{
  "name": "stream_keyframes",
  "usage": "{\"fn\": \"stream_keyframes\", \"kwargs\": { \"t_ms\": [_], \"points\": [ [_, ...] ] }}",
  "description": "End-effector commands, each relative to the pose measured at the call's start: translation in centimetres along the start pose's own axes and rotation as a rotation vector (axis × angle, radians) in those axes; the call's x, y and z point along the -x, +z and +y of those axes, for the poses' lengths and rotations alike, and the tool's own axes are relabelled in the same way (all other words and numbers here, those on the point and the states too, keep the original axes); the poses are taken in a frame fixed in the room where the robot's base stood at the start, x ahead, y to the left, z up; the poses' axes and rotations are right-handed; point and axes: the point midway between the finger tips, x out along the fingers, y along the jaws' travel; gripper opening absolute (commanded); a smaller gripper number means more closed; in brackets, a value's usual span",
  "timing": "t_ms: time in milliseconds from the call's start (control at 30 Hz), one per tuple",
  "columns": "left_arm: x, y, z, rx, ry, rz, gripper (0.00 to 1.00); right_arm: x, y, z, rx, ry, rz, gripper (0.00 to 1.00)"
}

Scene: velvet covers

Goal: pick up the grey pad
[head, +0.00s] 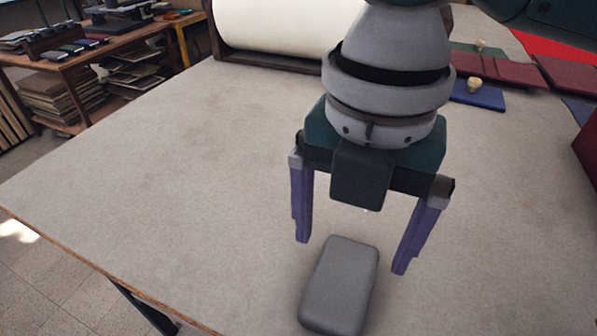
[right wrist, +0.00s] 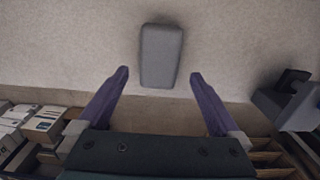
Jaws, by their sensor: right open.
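The grey pad (head: 340,287) is a rounded rectangular block lying flat on the pale table, near the bottom of the head view. It also shows in the right wrist view (right wrist: 161,56), at the top middle. My right gripper (head: 353,256) is open and empty, its two purple fingers spread apart and pointing down toward the pad. In the right wrist view the fingertips (right wrist: 159,73) stand to either side of the pad's near end, with gaps on both sides. The fingers do not touch the pad. My left gripper is not in view.
The table (head: 150,190) is clear around the pad and to its left. A cream roll (head: 285,25) lies at the back. A blue block with a knob (head: 477,95) and dark red covers (head: 500,70) lie at the back right. A wooden shelf (head: 100,60) stands beyond the table.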

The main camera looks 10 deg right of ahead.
Motion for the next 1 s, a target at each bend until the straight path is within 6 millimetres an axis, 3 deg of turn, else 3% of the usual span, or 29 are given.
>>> {"fn": "stream_keyframes", "kwargs": {
  "t_ms": [500,767,1000],
  "points": [
    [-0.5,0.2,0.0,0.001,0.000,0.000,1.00,-6.4,-0.2,0.0,-0.002,0.000,0.000,1.00],
    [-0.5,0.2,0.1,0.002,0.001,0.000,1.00,-6.7,-0.2,0.0,0.000,0.002,-0.002,1.00],
    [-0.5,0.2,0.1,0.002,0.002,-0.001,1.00,-6.7,-0.1,0.0,0.000,0.002,-0.002,0.74]
  ]
}}
